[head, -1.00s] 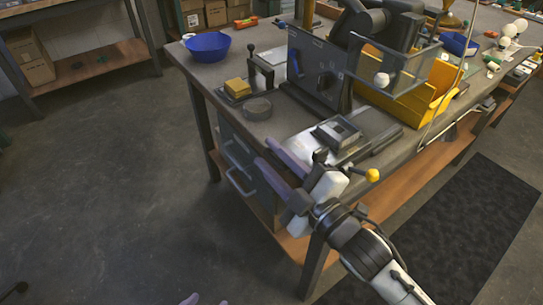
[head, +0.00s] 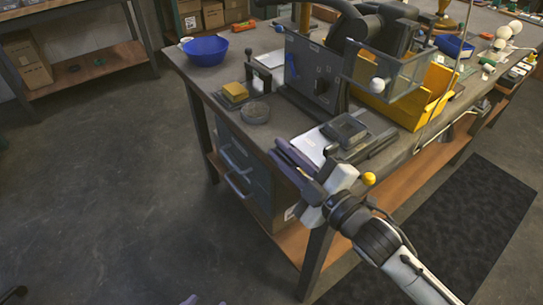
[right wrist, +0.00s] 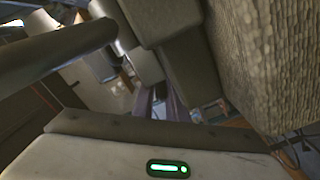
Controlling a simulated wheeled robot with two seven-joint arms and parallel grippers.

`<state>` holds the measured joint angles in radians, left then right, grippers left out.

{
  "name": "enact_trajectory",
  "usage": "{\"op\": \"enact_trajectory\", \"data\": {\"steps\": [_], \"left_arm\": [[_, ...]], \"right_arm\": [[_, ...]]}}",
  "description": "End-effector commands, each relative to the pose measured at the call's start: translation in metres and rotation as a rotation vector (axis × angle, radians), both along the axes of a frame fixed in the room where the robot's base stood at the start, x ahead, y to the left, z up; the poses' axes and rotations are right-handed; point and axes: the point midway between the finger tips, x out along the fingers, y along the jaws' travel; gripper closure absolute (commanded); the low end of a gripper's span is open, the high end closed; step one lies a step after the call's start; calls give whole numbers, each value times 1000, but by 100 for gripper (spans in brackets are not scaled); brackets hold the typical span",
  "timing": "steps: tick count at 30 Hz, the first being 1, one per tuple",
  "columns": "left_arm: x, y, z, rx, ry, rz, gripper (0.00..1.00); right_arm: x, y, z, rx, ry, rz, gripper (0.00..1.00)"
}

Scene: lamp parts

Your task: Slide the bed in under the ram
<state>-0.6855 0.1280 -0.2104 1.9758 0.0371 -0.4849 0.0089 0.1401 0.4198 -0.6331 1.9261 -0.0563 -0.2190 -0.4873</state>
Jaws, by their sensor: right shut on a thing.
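The bed (head: 343,131), a dark square block on a plate, sits on rails at the bench's near edge, in front of the dark upright press panel (head: 312,75). I cannot make out the ram, which seems hidden among the dark press parts. My right gripper (head: 293,154) is at the near left side of the bed, its lilac fingers shut; the grip point is hidden. The right wrist view shows the fingers (right wrist: 165,105) close together among dark parts. A yellow ball knob (head: 368,178) stands just right of the gripper. My left gripper (head: 190,299) shows only its tips at the bottom edge.
A clear guard (head: 398,75) and a yellow bin (head: 433,95) stand right of the press. A yellow block (head: 235,91), a grey round disc (head: 256,112) and a blue bowl (head: 205,50) are on the left.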

Motion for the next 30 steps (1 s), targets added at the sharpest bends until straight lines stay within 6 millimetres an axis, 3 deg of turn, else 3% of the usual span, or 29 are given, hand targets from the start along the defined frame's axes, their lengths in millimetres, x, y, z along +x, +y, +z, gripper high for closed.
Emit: {"op": "enact_trajectory", "data": {"steps": [8,9,12,22,30], "left_arm": [[-2,2,-4,3,8,2,51],[-2,2,-4,3,9,2,51],[-3,2,-5,4,9,1,51],[-2,3,-5,5,9,2,51],[-1,3,-4,5,5,2,51]], "right_arm": [[3,-5,-5,-2,12,-5,100],[2,-4,-5,-2,12,-5,82],[2,-4,-4,-2,10,-5,71],[-1,-6,-3,-2,6,-3,71],[-40,-34,-5,-3,10,-4,71]]}}
